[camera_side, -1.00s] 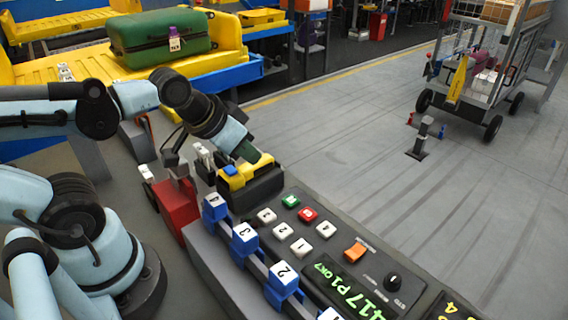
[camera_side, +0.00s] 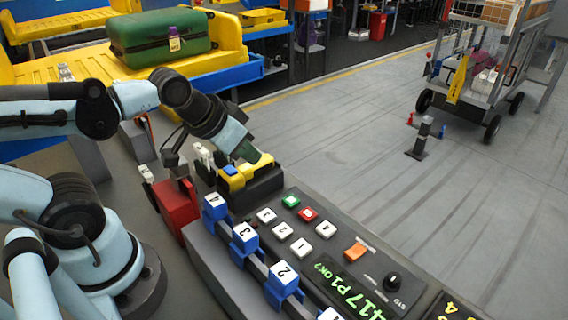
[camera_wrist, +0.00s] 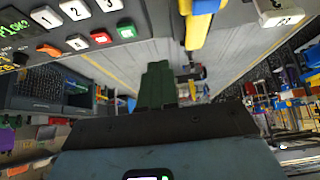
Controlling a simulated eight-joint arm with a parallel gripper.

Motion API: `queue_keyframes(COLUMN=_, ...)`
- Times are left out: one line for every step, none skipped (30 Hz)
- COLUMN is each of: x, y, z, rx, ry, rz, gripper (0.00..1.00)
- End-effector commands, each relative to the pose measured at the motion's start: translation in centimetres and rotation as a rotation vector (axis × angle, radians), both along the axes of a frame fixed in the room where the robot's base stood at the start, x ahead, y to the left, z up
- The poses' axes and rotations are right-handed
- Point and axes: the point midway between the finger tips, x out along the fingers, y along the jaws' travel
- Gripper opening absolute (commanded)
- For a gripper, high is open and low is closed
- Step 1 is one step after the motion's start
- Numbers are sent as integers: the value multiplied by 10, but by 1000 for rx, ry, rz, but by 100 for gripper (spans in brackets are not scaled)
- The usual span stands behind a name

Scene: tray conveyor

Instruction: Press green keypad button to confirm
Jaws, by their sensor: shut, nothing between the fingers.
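The green keypad button (camera_side: 290,201) sits at the far end of the dark keypad panel (camera_side: 330,215), beside a red button (camera_side: 307,214). In the wrist view the green button (camera_wrist: 126,29) is at the upper left, a little to the left of the gripper. My gripper (camera_side: 266,159) is shut and empty, its dark green fingers above the yellow and black device behind the keypad, apart from the green button. The fingers (camera_wrist: 158,80) also show in the wrist view, closed together. The green display (camera_side: 345,290) reads 417 P1 OK?.
White number keys (camera_side: 283,230), an orange switch (camera_side: 355,251) and a black knob (camera_side: 392,281) share the panel. Blue and white numbered blocks (camera_side: 245,236) line its near edge. The yellow and black device (camera_side: 250,175) stands close by. A green suitcase (camera_side: 160,37) lies on a yellow tray behind.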

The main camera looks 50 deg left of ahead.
Motion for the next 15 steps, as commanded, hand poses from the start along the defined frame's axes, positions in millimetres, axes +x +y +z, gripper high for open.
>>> queue_keyframes(x=0, y=0, z=0, rx=1, ry=0, rz=-2, gripper=0)
queue_keyframes(x=1, y=0, z=0, rx=5, ry=-1, rz=-5, gripper=0)
queue_keyframes(x=2, y=-2, z=0, rx=17, ry=-3, rz=-17, gripper=0)
queue_keyframes(x=3, y=-3, z=0, rx=31, ry=-5, rz=-32, gripper=0)
queue_keyframes(x=5, y=-4, z=1, rx=49, ry=-9, rz=-50, gripper=0)
queue_keyframes(x=9, y=-7, z=1, rx=82, ry=-16, rz=-83, gripper=0)
queue_keyframes(x=12, y=-10, z=2, rx=112, ry=-22, rz=-113, gripper=0)
queue_keyframes(x=15, y=-13, z=2, rx=144, ry=-29, rz=-145, gripper=0)
queue_keyframes(x=20, y=-18, z=3, rx=192, ry=-40, rz=-192, gripper=0)
queue_keyframes(x=24, y=-22, z=4, rx=229, ry=-50, rz=-229, gripper=0)
queue_keyframes(x=27, y=-26, z=5, rx=264, ry=-60, rz=-262, gripper=0)
queue_keyframes(x=32, y=-31, z=6, rx=311, ry=-74, rz=-308, gripper=0)
queue_keyframes(x=35, y=-35, z=7, rx=342, ry=-83, rz=-338, gripper=0)
queue_keyframes(x=38, y=-39, z=8, rx=373, ry=-93, rz=-367, gripper=0)
queue_keyframes(x=41, y=-44, z=9, rx=409, ry=-105, rz=-402, gripper=0)
